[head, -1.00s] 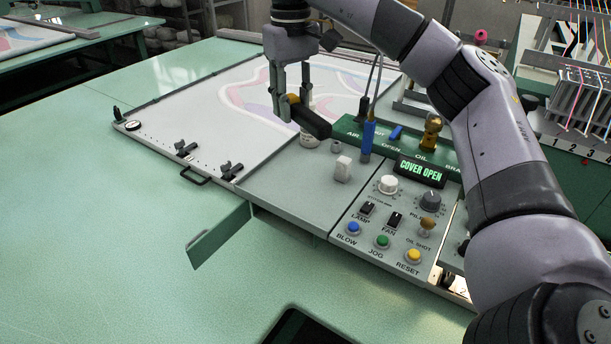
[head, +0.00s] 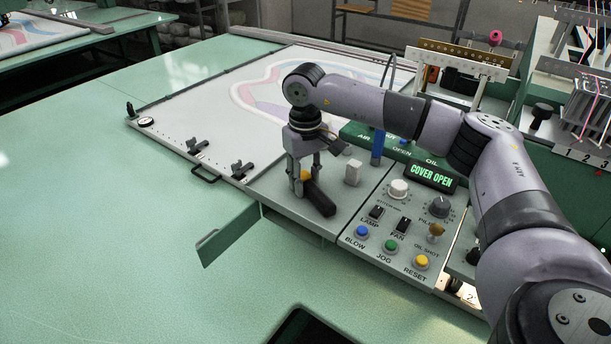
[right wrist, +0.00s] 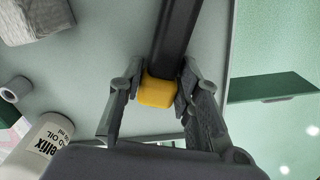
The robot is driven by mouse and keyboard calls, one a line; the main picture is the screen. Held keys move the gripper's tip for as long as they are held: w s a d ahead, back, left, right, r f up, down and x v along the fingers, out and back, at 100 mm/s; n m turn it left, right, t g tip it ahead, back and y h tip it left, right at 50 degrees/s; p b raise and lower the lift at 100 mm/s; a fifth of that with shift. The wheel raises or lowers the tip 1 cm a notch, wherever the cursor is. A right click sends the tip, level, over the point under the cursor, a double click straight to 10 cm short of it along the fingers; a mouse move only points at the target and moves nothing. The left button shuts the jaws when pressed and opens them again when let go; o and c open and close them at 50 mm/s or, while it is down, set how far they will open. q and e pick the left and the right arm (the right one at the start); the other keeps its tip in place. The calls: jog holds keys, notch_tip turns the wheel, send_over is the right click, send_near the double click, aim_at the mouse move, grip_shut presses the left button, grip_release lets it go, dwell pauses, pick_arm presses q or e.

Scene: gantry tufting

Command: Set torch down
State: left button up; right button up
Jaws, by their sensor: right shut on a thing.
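The torch (head: 319,198) has a dark barrel and a yellow section. My right gripper (head: 304,185) is shut on the yellow part, over the grey deck of the machine, left of the control panel. In the right wrist view the fingers (right wrist: 157,100) close on both sides of the yellow section, and the dark barrel (right wrist: 177,40) runs away from it. The torch looks low over the deck; I cannot tell whether it touches. My left gripper is not in view.
A pale block (head: 353,172) stands right of the torch. The control panel has a lit "COVER OPEN" display (head: 431,177), knobs and coloured buttons. A white oil container (right wrist: 45,140) shows in the wrist view. An open flap (head: 228,236) hangs at the deck's front edge.

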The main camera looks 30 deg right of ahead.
jog(key=shift+f, duration=0.25)
jog(key=o, duration=1.2)
jog(key=shift+r, duration=0.2)
notch_tip(320, 180, up, 12)
jog(key=b, duration=0.3)
